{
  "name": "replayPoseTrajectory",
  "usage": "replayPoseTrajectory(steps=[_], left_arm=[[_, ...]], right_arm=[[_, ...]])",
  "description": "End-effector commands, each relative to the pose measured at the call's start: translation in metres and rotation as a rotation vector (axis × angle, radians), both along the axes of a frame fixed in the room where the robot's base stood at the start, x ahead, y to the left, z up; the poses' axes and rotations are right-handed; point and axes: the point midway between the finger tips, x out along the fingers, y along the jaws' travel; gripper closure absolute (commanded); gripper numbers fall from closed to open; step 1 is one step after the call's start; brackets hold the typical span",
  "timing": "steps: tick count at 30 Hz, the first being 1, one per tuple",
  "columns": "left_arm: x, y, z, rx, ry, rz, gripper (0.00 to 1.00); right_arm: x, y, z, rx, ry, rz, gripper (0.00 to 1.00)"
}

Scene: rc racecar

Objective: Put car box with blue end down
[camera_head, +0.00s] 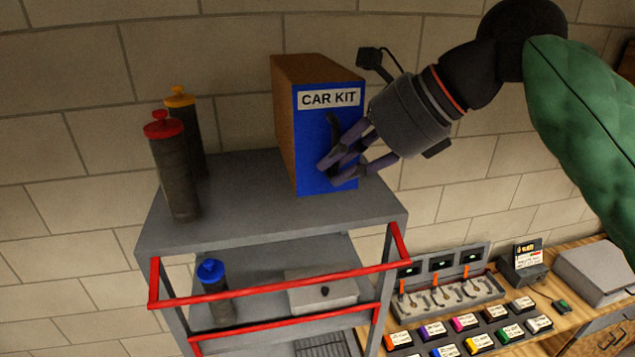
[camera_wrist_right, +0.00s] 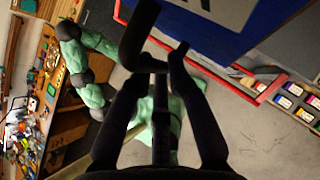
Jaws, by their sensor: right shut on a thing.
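The car box (camera_head: 310,125) is upright at the top of the grey shelf cart (camera_head: 240,235). It has brown cardboard sides and a blue face with a "CAR KIT" label facing me. The blue face is vertical, not underneath. My right gripper (camera_head: 343,168) comes from the right and is shut on the box at the lower right of the blue face. The fingers hide the exact grip. The right wrist view shows its dark fingers (camera_wrist_right: 160,70) close to the blue face (camera_wrist_right: 235,25). I cannot tell whether the box's bottom touches the shelf. My left gripper is not in view.
Red-lidded (camera_head: 170,165) and yellow-lidded (camera_head: 185,115) dark canisters stand left of the box. Free shelf top lies in front. A wooden bench (camera_head: 550,310) with several small boxes stands at the right.

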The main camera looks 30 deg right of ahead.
Motion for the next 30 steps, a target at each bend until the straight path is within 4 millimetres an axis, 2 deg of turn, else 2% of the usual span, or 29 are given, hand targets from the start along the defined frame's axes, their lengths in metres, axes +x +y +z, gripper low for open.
replayPoseTrajectory(steps=[11, 16, 21, 26, 30], left_arm=[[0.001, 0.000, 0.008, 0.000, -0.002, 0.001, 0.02], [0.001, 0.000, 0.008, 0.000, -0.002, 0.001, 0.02], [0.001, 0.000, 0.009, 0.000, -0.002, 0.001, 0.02], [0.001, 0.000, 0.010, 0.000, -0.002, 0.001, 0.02], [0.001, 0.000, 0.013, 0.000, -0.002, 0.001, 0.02]], right_arm=[[0.058, -0.039, -0.030, 0.001, 0.004, -0.006, 1.00], [0.078, -0.052, -0.059, 0.001, 0.005, -0.004, 1.00], [0.090, -0.059, -0.076, 0.001, 0.000, -0.001, 1.00], [0.096, -0.062, -0.084, 0.001, 0.001, 0.000, 1.00], [0.099, -0.066, -0.100, 0.000, 0.002, 0.000, 1.00]])
